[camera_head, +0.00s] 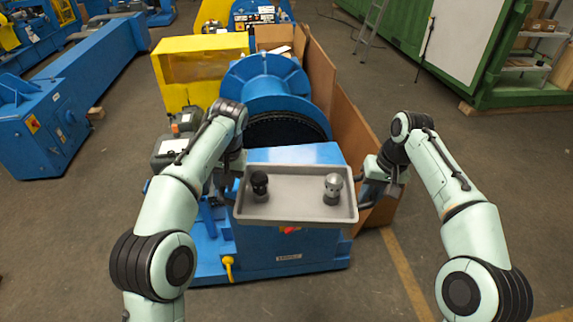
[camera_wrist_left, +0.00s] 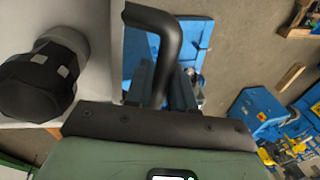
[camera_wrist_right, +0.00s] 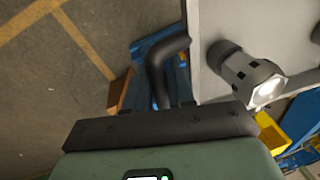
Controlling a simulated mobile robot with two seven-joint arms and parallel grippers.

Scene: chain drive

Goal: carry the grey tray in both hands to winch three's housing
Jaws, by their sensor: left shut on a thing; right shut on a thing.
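The grey tray (camera_head: 295,211) is held up level in front of me in the head view, with a black knob-like part (camera_head: 260,186) at its left and a grey-and-black part (camera_head: 332,188) at its right. My left gripper (camera_head: 232,185) is shut on the tray's left handle, a dark bent bar (camera_wrist_left: 165,45). My right gripper (camera_head: 366,190) is shut on the right handle (camera_wrist_right: 160,70). The black part (camera_wrist_left: 40,80) and the silver-topped part (camera_wrist_right: 245,75) also show in the wrist views. A blue winch (camera_head: 265,88) with a housing box (camera_head: 290,256) stands behind and below the tray; its label is too small to read.
A yellow guard (camera_head: 197,68) and brown boards (camera_head: 340,105) flank the winch. Another blue machine (camera_head: 45,125) stands at left. A green container (camera_head: 470,50) and a ladder (camera_head: 371,25) are at back right. The floor to the right is clear.

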